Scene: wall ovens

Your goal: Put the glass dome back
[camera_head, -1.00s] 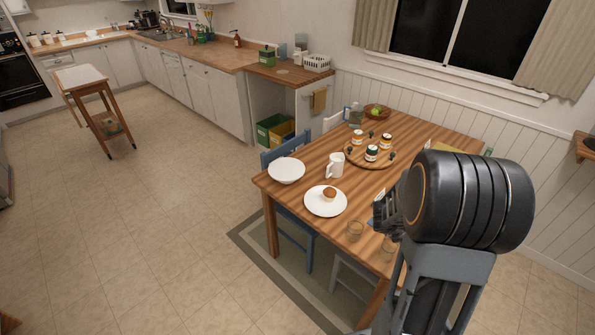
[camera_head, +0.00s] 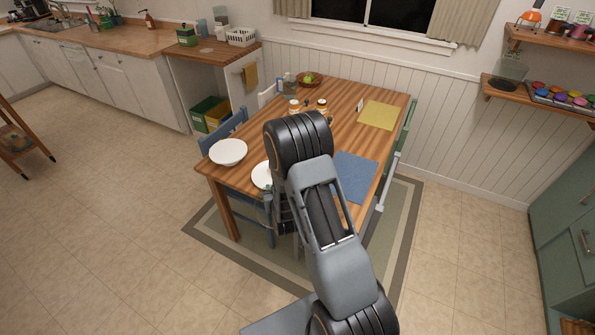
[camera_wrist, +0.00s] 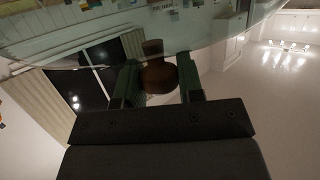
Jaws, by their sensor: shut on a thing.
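My gripper (camera_wrist: 157,84) is shut on the brown knob (camera_wrist: 153,74) of the glass dome (camera_wrist: 120,38), seen in the wrist view. The clear glass spreads across the top of that view, beyond the green fingers.
A white bowl (camera_head: 228,151) stands near the table's left corner. A blue placemat (camera_head: 354,176) and a yellow placemat (camera_head: 379,115) lie to the right. Jars (camera_head: 322,106) and a fruit bowl (camera_head: 310,80) stand farther back. A wall shelf (camera_head: 500,91) is at right.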

